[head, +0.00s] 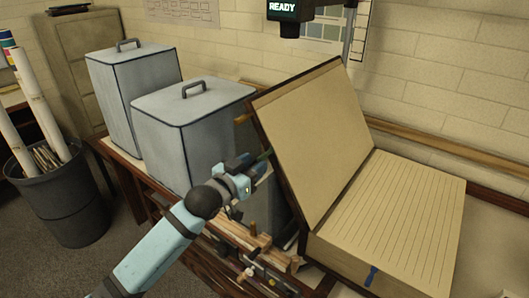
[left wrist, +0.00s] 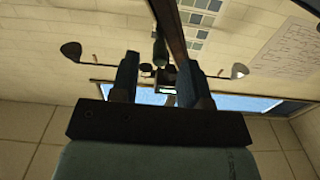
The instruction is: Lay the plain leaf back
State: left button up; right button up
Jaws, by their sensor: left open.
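The plain leaf (head: 315,130) is a large bare tan sheet with a dark edge. It stands raised and leans back to the left of the lined page (head: 400,210) of a thick open book. My left gripper (head: 256,164) is open, at the leaf's left edge, on its back side. My right gripper is not in view.
Two grey lidded boxes (head: 196,125) stand on the bench left of the book. Wooden tools (head: 250,236) lie below my left arm. A blue ribbon (head: 371,276) hangs at the book's front edge. A dark bin (head: 62,195) with paper rolls stands on the floor. A READY display (head: 283,8) hangs above.

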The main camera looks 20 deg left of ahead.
aim_at(265, 153)
pick_arm(q)
jog(key=x, duration=0.5)
jog(key=shift+w+p, duration=0.1)
jog(key=shift+p, duration=0.25)
grip_shut()
